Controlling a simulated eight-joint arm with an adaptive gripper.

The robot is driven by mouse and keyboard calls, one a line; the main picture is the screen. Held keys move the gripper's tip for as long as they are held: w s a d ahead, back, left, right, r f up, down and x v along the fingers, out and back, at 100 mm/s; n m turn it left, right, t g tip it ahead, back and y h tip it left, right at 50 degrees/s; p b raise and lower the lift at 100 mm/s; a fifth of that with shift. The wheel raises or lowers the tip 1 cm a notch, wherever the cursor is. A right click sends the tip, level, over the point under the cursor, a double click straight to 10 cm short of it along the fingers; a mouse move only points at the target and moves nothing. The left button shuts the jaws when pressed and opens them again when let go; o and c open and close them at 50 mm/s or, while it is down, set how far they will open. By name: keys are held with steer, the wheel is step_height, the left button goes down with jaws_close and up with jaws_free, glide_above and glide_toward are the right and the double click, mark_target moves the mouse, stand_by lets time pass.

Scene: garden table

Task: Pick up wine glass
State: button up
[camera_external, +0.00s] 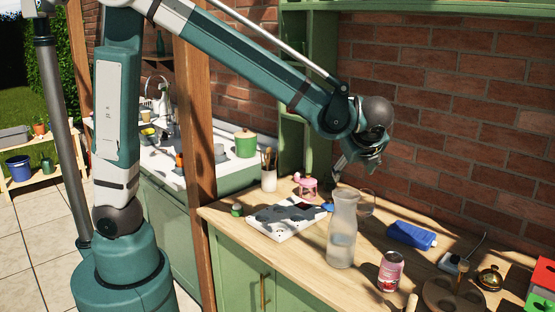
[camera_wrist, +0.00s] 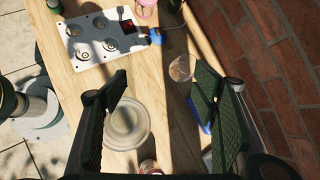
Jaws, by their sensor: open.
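The wine glass looks to be the clear round-bowled glass (camera_external: 367,201) just behind and right of the carafe in the external view. In the wrist view its rounded glass (camera_wrist: 181,68) shows beside the tip of my right finger, on the side toward the other finger. Its stem and foot are hard to make out. My gripper (camera_external: 341,170) hangs above the wooden counter, pointing down. In the wrist view my gripper (camera_wrist: 158,85) is open, fingers wide apart, holding nothing.
A tall glass carafe (camera_external: 342,232) stands close in front of the glass; it also shows in the wrist view (camera_wrist: 127,124). A brick wall (camera_external: 440,130) rises behind.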

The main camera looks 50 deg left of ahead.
steer(key=w+a+r+n+g+h+p, duration=0.2)
steer(key=w+a+r+n+h+p, duration=0.1)
steer(key=w+r+n+h+p, duration=0.3)
steer(key=w+a+r+n+g+h+p, duration=0.1)
steer(key=w+a+r+n+h+p, duration=0.25)
steer(key=w+n, duration=0.35)
steer(key=m, duration=0.1)
glide_toward(366, 194)
steer(key=s+d, duration=0.2)
steer(key=d, duration=0.1)
steer(key=shift+a, duration=0.25)
steer(key=shift+f, duration=0.1)
steer(key=shift+x, duration=1.25)
steer(key=shift+d+f, duration=0.1)
steer(key=shift+x, duration=2.5)
steer(key=shift+c, duration=0.5)
